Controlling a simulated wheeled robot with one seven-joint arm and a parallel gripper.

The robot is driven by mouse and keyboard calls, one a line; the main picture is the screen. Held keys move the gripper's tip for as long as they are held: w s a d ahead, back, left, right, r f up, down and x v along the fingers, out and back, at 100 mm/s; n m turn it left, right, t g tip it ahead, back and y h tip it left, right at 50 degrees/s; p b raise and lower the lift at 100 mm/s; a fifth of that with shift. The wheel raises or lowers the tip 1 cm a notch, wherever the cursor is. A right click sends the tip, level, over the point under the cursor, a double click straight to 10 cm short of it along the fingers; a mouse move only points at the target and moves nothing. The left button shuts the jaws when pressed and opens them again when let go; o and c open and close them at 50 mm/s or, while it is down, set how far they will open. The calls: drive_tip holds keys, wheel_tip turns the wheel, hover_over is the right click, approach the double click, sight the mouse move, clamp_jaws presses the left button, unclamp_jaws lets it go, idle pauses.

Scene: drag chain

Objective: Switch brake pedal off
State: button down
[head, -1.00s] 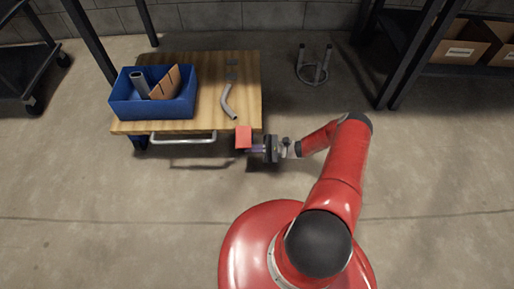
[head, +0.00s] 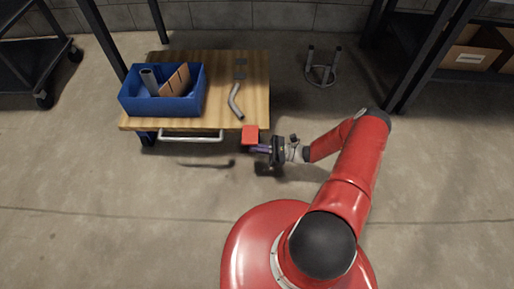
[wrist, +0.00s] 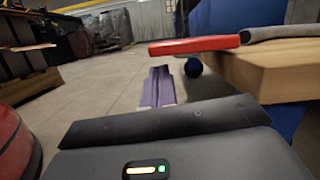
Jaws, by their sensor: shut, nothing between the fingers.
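The red pedal (head: 250,135) sticks out at the front right corner of a wooden-topped cart (head: 256,100). In the wrist view the red pedal (wrist: 195,46) is a flat bar, close to level, beside the wooden edge. My gripper (head: 258,149) is just in front of and slightly right of the pedal in the head view. Its purple fingers (wrist: 158,88) are together and empty, and appear below the red bar in the wrist view. I cannot tell whether they touch it.
A blue bin (head: 160,107) with a tube and brown pieces stands on the cart. A bent grey pipe (head: 235,101) lies beside it. A metal handle (head: 190,137) runs along the cart's front. A pronged stand (head: 322,75) is on the floor behind right. The floor in front is clear.

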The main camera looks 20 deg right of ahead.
wheel_tip(320, 180, down, 5)
drive_tip(key=b, duration=0.5)
drive_tip(key=v, duration=0.9)
drive_tip(key=shift+s+d+r+p, duration=0.25)
drive_tip(key=shift+d+r+p, duration=0.05)
drive_tip(key=shift+d+p, duration=0.1)
drive_tip(key=a+r+n+g+h+p, duration=0.25)
drive_tip(key=r+n+g+h, duration=0.3)
drive_tip(key=r, duration=1.05)
drive_tip(key=a+r+n+g+h+p, duration=0.3)
drive_tip(key=r+n+h, duration=0.4)
drive_tip(key=r, duration=1)
drive_tip(key=s+a+r+n+t+h+p, duration=0.2)
drive_tip(key=s+r+n+t+h, duration=0.1)
drive_tip(key=s+r, duration=0.5)
drive_tip(key=s+a+r+n+t+h+p, duration=0.2)
drive_tip(key=s+r, duration=0.7)
drive_tip(key=r, duration=0.6)
drive_tip(key=n+t+h+p, duration=0.1)
drive_tip(key=n+t+h, duration=0.1)
drive_tip(key=t, duration=0.1)
drive_tip(key=shift+s+n+p, duration=0.3)
drive_tip(key=shift+s+n, duration=0.05)
